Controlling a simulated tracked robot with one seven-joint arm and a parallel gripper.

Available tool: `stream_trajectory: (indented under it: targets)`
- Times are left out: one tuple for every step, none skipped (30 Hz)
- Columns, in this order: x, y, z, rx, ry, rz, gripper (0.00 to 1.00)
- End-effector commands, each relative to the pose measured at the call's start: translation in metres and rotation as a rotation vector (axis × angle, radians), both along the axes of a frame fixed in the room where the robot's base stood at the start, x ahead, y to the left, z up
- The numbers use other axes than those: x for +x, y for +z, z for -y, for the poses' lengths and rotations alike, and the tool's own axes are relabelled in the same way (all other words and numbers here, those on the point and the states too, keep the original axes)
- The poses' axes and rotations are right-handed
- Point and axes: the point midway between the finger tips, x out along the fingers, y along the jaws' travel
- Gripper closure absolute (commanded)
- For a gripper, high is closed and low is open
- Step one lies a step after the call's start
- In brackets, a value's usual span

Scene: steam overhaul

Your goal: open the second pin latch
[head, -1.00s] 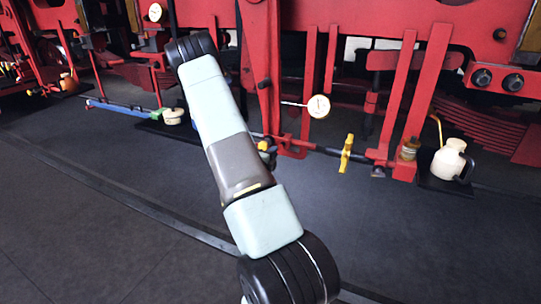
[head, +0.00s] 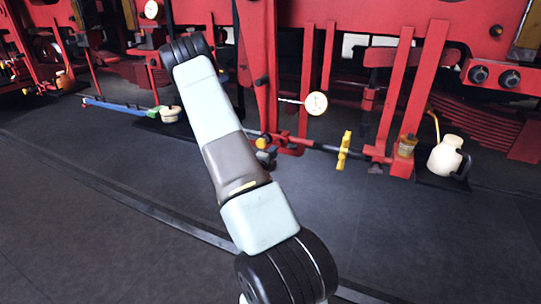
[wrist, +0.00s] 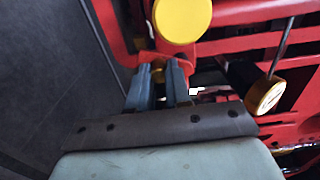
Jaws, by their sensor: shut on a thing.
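My gripper (wrist: 160,82) shows in the wrist view with its two blue-grey fingers close together. Between the fingertips is a small brass-coloured piece (wrist: 158,71) set in a red bracket (wrist: 150,58), and the fingers are shut on it. I cannot tell from its shape whether this piece is the second latch's pin. A round yellow disc (wrist: 182,18) stands just beyond the fingertips. In the head view my gripper (head: 265,152) is small and partly hidden by my arm, low by the red frame (head: 268,90).
A black cylinder with a gold end (wrist: 266,97) is right of the fingers. The foreground floor is open.

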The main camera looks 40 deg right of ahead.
Motion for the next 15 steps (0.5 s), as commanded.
stream_trajectory:
  targets:
    - [-0.0024,-0.0016,0.0006,0.001,-0.001,-0.003,1.0]
    - [-0.0033,-0.0021,0.0008,0.001,-0.001,-0.004,1.0]
    - [-0.0047,-0.0026,0.0015,0.001,-0.001,-0.004,1.0]
    - [-0.0057,-0.003,0.0019,0.0,-0.002,-0.004,1.0]
    - [-0.0066,-0.0033,0.0023,0.001,-0.002,-0.004,1.0]
    - [-0.0074,-0.0036,0.0027,0.002,-0.002,-0.004,1.0]
    - [-0.0079,-0.0038,0.0028,0.002,-0.002,-0.004,1.0]
    - [-0.0082,-0.0038,0.003,0.002,-0.002,-0.003,1.0]
    - [-0.0081,-0.0039,0.0031,0.002,-0.001,-0.003,1.0]
    - [-0.0082,-0.0038,0.003,0.002,-0.001,-0.003,1.0]
    - [-0.0081,-0.0038,0.0029,0.002,-0.001,-0.003,1.0]
    - [-0.0081,-0.0038,0.0029,0.002,-0.001,-0.003,1.0]
    - [-0.0081,-0.0038,0.0029,0.002,-0.001,-0.003,1.0]
    - [-0.008,-0.0038,0.0029,0.002,-0.001,-0.003,1.0]
    - [-0.0081,-0.0038,0.0029,0.002,-0.001,-0.003,1.0]
